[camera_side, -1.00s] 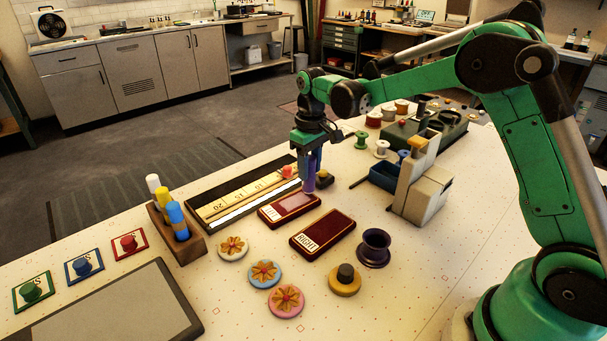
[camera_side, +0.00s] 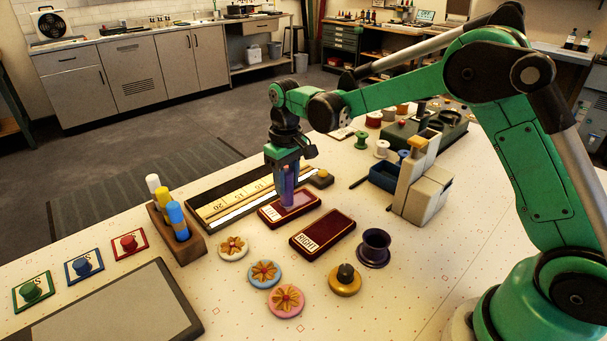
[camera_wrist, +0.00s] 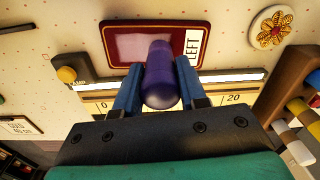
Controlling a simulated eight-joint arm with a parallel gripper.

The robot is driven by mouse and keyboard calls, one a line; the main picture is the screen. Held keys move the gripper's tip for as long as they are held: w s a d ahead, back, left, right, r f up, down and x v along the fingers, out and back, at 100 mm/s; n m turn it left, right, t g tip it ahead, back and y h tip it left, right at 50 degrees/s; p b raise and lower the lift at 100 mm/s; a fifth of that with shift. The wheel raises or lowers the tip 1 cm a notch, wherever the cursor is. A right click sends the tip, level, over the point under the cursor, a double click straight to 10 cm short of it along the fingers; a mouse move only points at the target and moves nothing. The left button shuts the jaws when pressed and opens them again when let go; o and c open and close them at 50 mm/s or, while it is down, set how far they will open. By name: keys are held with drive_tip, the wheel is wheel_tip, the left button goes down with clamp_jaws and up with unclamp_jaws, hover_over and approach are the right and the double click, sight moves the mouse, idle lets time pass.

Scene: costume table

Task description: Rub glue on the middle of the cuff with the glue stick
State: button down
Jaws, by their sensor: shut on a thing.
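My gripper (camera_side: 287,182) is shut on a purple glue stick (camera_side: 287,189). It holds the stick upright, its lower end at the left cuff. The left cuff (camera_side: 271,214) is a dark red pad with a gold border and a white LEFT label. In the wrist view the glue stick (camera_wrist: 160,80) stands between the blue fingers, over the left cuff (camera_wrist: 112,31). A paler patch shows on the cuff's middle. Whether the tip touches the cuff is hidden. The right cuff (camera_side: 324,236), labelled RIGHT, lies beside it, free of the gripper.
A ruler tray (camera_side: 205,203) lies just behind the left cuff. A wooden holder (camera_side: 184,242) with coloured sticks stands left. Flower badges (camera_side: 265,273) lie in front. A dark purple spool-shaped cup (camera_side: 374,246) and a beige press (camera_side: 420,190) stand right.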

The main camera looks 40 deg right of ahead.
drive_tip(key=shift+s+d, duration=0.2)
drive_tip(key=shift+d, duration=2.55)
wheel_tip(320, 180, up, 8)
drive_tip(key=shift+f, duration=0.15)
drive_tip(key=shift+f, duration=3.75)
drive_tip(key=shift+w+a+f, duration=0.1)
drive_tip(key=shift+a, duration=1.8)
drive_tip(key=shift+d, duration=1.95)
wheel_tip(320, 180, up, 8)
